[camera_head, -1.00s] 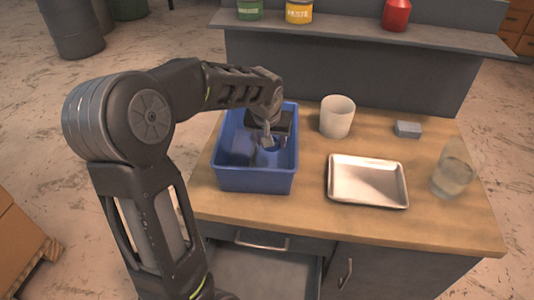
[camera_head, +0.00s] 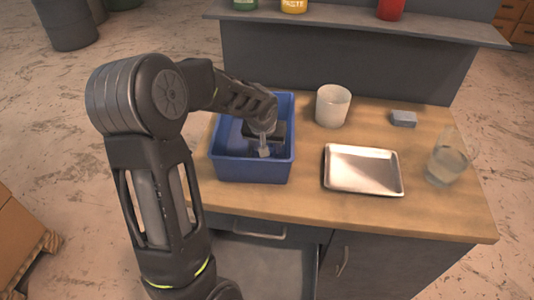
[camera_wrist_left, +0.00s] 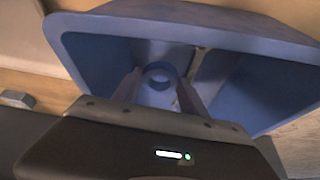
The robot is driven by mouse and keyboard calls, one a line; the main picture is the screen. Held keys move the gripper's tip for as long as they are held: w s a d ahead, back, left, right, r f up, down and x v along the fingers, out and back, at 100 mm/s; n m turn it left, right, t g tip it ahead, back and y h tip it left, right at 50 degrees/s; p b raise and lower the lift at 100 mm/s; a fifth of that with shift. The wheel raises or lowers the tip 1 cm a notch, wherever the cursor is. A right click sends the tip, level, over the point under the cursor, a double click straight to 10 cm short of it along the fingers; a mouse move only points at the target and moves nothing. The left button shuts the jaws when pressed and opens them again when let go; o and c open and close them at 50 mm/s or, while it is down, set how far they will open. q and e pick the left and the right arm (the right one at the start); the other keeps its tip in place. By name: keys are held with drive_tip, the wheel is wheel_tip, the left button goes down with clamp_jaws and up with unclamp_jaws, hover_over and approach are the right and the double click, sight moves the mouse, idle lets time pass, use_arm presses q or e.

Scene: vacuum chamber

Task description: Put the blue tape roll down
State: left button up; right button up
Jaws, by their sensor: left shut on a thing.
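The blue tape roll (camera_wrist_left: 160,77) shows in the left wrist view as a small ring between the two fingers of my left gripper (camera_wrist_left: 157,92). The gripper is shut on it. In the head view my left gripper (camera_head: 264,152) reaches down inside the blue bin (camera_head: 252,171), and the roll is hard to make out against the blue. The bin's walls also show around the fingers in the wrist view (camera_wrist_left: 200,22). I cannot tell whether the roll touches the bin floor. My right gripper is in neither view.
The bin stands at the left of the wooden worktop (camera_head: 300,205). A white cup (camera_head: 333,106), a metal tray (camera_head: 363,169), a grey block (camera_head: 403,118) and a clear beaker (camera_head: 448,163) stand to its right. A raised shelf (camera_head: 360,25) runs along the back.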

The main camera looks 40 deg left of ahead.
use_arm(q)
wheel_tip(320, 180, down, 3)
drive_tip(key=shift+r, duration=0.1)
drive_tip(key=shift+f, duration=0.5)
drive_tip(key=shift+f, duration=0.25)
drive_tip(key=o, duration=1.1)
drive_tip(key=shift+r, duration=0.15)
drive_tip(key=shift+c, duration=0.2)
drive_tip(key=shift+r, duration=0.55)
drive_tip(key=v, duration=1.1)
drive_tip(key=shift+s+d+b, duration=0.15)
drive_tip(key=shift+s+b, duration=0.05)
drive_tip(key=shift+b, duration=0.25)
